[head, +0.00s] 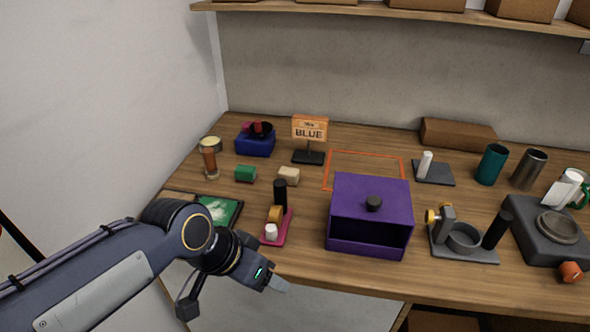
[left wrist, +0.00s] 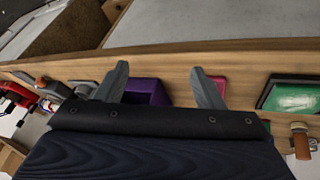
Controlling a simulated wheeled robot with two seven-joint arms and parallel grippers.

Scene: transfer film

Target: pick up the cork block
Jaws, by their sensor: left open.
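A small pale tan block (head: 289,176), which looks like the cork block, lies on the wooden table left of centre. A green block (head: 245,173) lies just to its left. My left gripper (head: 278,286) is at the table's front edge, well in front of the tan block and apart from it. In the left wrist view its two fingers (left wrist: 160,86) are spread, with nothing held between them. I cannot make out the tan block in the left wrist view. My right gripper is not in view.
A pink tray (head: 271,239) with a tall black cylinder stands between my gripper and the tan block. A purple box (head: 370,197) is to the right. An orange-outlined area (head: 366,154) is bare.

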